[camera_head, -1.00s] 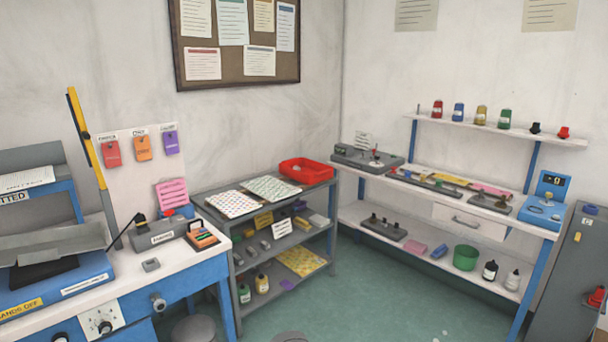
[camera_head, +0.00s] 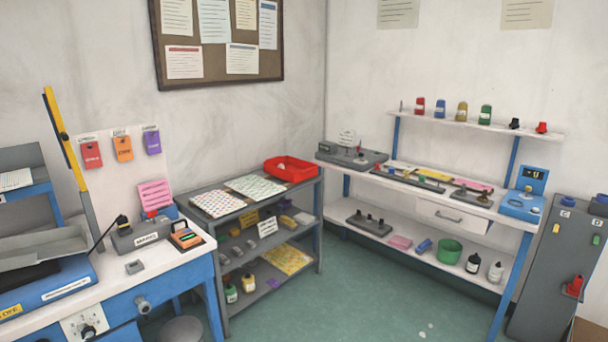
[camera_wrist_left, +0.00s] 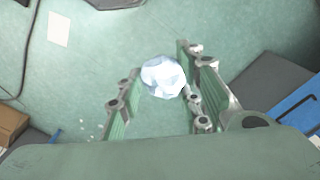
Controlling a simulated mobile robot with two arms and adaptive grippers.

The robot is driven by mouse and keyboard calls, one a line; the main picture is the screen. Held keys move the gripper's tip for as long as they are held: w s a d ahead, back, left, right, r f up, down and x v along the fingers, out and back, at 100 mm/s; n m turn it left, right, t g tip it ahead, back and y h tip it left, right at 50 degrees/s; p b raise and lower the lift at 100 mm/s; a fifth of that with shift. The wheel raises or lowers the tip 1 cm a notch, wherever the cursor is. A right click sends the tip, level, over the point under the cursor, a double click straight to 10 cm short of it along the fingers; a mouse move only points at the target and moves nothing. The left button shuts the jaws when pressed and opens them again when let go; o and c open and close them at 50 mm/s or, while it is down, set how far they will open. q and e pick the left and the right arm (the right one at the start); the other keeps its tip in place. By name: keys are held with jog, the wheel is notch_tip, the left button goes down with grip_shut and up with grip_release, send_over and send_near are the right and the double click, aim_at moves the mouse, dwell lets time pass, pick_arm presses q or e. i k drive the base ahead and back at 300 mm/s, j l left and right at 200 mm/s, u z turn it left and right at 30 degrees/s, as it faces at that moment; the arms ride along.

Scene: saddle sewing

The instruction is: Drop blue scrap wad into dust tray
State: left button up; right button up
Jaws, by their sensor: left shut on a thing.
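My left gripper (camera_wrist_left: 158,62) shows in the left wrist view, with its two green-padded fingers on either side of a pale blue-white crumpled wad (camera_wrist_left: 163,78). It is shut on the wad near the fingertips, above the green floor. Neither gripper shows in the head view. I cannot pick out the dust tray for certain; a red open tray (camera_head: 292,168) stands on top of the grey shelf cart in the head view.
The grey cart (camera_head: 205,186) stands between the blue-and-white bench (camera_head: 172,262) at left and the white shelving (camera_head: 485,232) at right. A green bin (camera_head: 449,251) is on the lower shelf. A grey cabinet (camera_head: 548,275) stands far right. Floor (camera_head: 372,300) between is mostly clear, with small white bits.

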aim_at(291, 170)
jog(key=i, duration=1.85)
jog(key=i+l, duration=0.1)
jog(key=i, duration=1.75)
jog(key=j+u, duration=0.05)
jog(key=j, duration=0.05)
